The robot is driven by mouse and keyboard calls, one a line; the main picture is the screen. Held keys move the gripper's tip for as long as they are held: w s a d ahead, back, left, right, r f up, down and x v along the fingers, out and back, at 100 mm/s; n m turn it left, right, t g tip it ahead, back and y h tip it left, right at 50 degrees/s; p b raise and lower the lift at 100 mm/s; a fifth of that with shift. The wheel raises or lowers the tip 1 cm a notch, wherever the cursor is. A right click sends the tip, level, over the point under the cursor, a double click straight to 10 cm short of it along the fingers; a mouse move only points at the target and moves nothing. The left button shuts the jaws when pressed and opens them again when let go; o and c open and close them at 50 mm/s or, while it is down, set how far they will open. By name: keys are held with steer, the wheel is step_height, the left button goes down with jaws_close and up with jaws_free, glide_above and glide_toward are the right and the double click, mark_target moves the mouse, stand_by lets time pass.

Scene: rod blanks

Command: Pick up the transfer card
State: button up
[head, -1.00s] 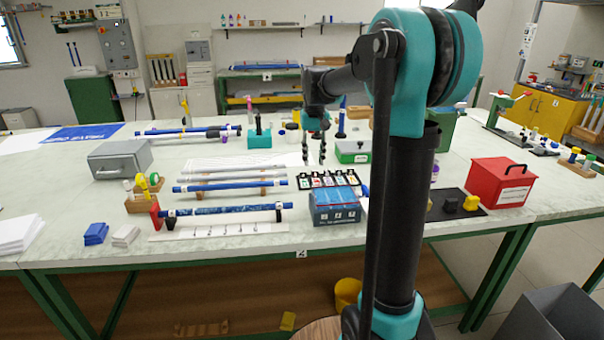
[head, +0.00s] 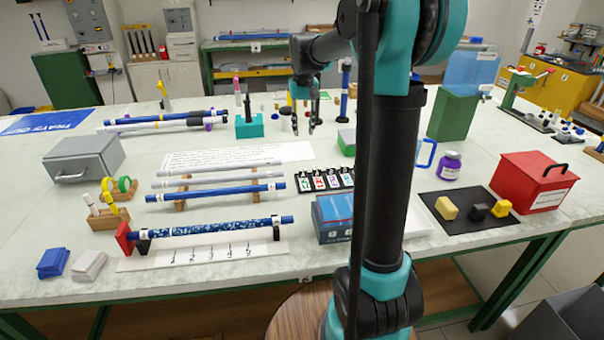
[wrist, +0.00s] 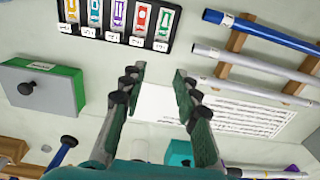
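No card is readable as the transfer card. A black rack (head: 322,190) holds several small coloured cards, with tiny labels along its front. In the wrist view the rack (wrist: 122,38) is at the top, its cards including purple (wrist: 118,14), red (wrist: 141,18) and green (wrist: 164,22). A white printed sheet (head: 240,156) lies flat behind the rods; in the wrist view this sheet (wrist: 240,112) is partly behind the right finger. My gripper (head: 303,126) is above the table, behind the rack. In the wrist view my gripper (wrist: 158,76) is open, with nothing between its fingers.
Rods on wooden rests (head: 225,190) lie left of the rack. A blue box (head: 333,215) stands in front of it. A green-sided grey box (head: 346,142) and teal block (head: 249,127) stand near my gripper. A red box (head: 532,182) is at right.

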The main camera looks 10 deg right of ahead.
mark_target(303, 170)
step_height(303, 170, down, 16)
steer(key=shift+s+a+f, duration=0.1)
steer(key=shift+s, duration=0.05)
stand_by(0.5)
steer(key=c, duration=0.6)
steer(key=shift+r, duration=0.2)
step_height(303, 170, up, 20)
steer(key=shift+f, duration=0.1)
